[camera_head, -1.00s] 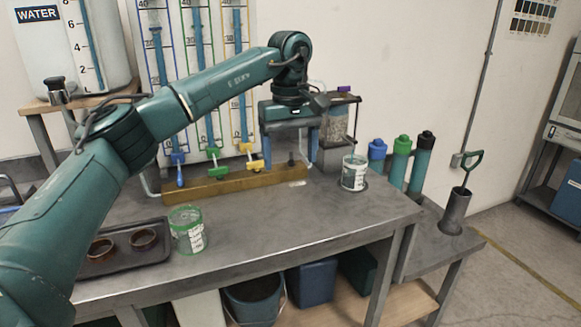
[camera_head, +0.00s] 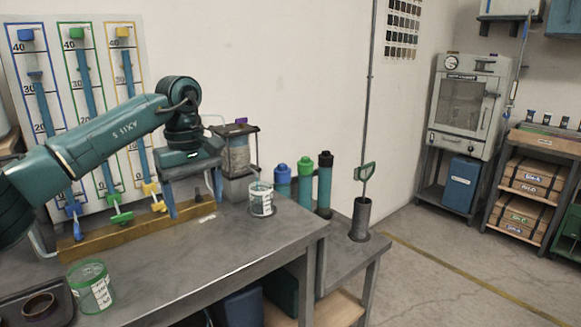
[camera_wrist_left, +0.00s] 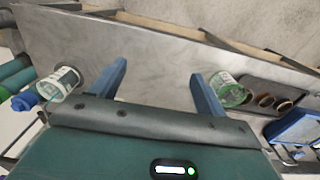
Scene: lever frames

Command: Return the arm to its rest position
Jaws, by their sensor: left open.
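My left arm (camera_head: 100,140) comes in from the left over the grey workbench. My left gripper (camera_head: 195,202) points down above the bench, in front of the gauge board with its blue, green and yellow valves. In the left wrist view its two blue fingers (camera_wrist_left: 157,82) stand wide apart with bare bench between them, holding nothing. A clear cup with a white label (camera_head: 261,199) stands on the bench to the gripper's right. A green-rimmed cup (camera_head: 91,287) stands at the front left. My right gripper is in no view.
A dark tray (camera_head: 62,306) with a brown ring is at the lower left. A dispenser (camera_head: 237,158) stands behind the labelled cup. Blue, green and black-capped bottles (camera_head: 304,185) and a tube holding a green-handled tool (camera_head: 361,215) are at the right. The bench's front middle is clear.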

